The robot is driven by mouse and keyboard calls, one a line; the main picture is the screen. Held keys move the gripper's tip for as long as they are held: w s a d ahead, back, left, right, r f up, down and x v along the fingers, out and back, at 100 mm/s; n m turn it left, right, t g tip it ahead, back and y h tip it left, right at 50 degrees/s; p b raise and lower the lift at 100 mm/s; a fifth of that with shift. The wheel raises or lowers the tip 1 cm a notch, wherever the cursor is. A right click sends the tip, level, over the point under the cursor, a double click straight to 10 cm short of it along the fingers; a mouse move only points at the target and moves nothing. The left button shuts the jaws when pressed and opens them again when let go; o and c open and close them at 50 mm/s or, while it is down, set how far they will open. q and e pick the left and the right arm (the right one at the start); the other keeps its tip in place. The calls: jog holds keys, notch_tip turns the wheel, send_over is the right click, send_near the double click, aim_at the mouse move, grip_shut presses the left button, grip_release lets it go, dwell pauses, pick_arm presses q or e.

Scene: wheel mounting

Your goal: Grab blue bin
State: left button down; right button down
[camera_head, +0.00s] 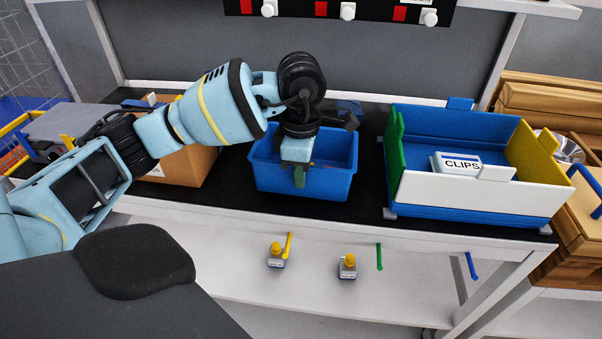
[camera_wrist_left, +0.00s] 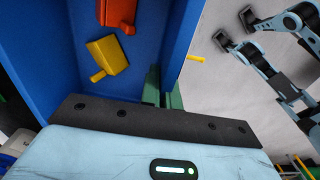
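The blue bin (camera_head: 325,178) stands on the black bench top in the middle of the head view. Its inside (camera_wrist_left: 75,45) fills the upper left of the left wrist view, with a yellow part (camera_wrist_left: 108,57) and an orange-red part (camera_wrist_left: 118,14) lying in it. My left gripper (camera_head: 299,178) points down at the bin's near wall. In the left wrist view its green fingers (camera_wrist_left: 162,92) sit close on either side of the wall, one inside and one outside, and look closed on it. The finger tips are partly hidden. My right gripper is not in view.
A larger blue, white, green and yellow box (camera_head: 480,190) with a CLIPS box (camera_head: 457,163) in it stands to the right. A cardboard box (camera_head: 185,165) is left, behind my left arm. Wooden crates are far right. Small yellow-topped items (camera_head: 347,266) are on the lower shelf.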

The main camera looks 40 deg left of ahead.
pick_arm(q)
notch_tip(320, 180, up, 2)
jog(key=shift+w+r, duration=0.1)
jog(key=s+d+r, duration=0.1)
jog(key=s+d, duration=0.1)
jog(key=s, duration=0.5)
jog(key=s+d, duration=0.2)
jog(key=s, duration=0.6)
jog(key=shift+s+r, duration=0.25)
jog(key=shift+r, duration=0.15)
